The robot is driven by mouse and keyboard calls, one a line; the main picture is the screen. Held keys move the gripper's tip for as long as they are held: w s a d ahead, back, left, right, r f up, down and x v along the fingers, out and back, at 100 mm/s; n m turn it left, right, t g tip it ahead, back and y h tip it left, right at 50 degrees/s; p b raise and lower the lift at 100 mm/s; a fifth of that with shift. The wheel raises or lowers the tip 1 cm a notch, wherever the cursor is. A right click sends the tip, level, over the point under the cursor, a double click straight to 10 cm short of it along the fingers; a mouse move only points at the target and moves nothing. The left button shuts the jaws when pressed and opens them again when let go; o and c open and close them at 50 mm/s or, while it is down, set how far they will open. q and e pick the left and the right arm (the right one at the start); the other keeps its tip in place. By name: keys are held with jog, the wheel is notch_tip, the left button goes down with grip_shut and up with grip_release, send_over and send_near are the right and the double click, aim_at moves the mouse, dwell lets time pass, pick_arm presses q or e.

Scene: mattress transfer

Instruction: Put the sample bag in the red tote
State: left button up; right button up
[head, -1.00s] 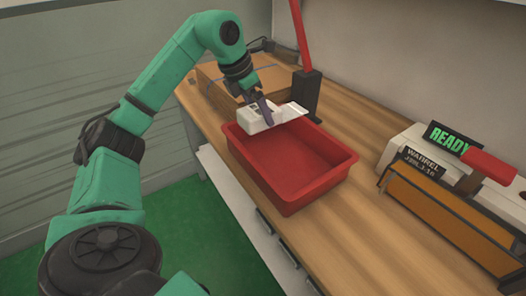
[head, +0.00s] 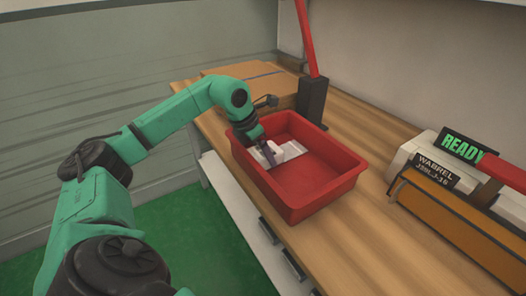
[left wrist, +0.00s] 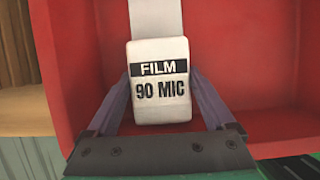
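The sample bag (head: 285,152) is white and lies inside the red tote (head: 318,205), towards its left and far side. In the left wrist view the bag (left wrist: 160,52) carries the words FILM and 90 MIC. A white strip extends beyond the labelled part. My left gripper (head: 268,154) reaches down into the tote, its purple fingers (left wrist: 161,84) against both sides of the labelled end, shut on it. Whether the bag rests fully on the tote floor is hard to tell. My right gripper is not in view.
The tote stands on a wooden bench (head: 375,130). A cardboard box (head: 240,72) and a dark post (head: 313,100) with a red arm stand behind it. A machine with a READY sign (head: 463,145) is at the right. Bench is clear between tote and machine.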

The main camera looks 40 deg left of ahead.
pick_arm(q)
jog(key=shift+o, duration=0.4)
jog(key=shift+r, duration=0.35)
jog(key=v, duration=1.1)
jog(key=shift+r+p, duration=0.3)
jog(key=shift+p, duration=0.15)
jog(key=shift+s+a, duration=0.15)
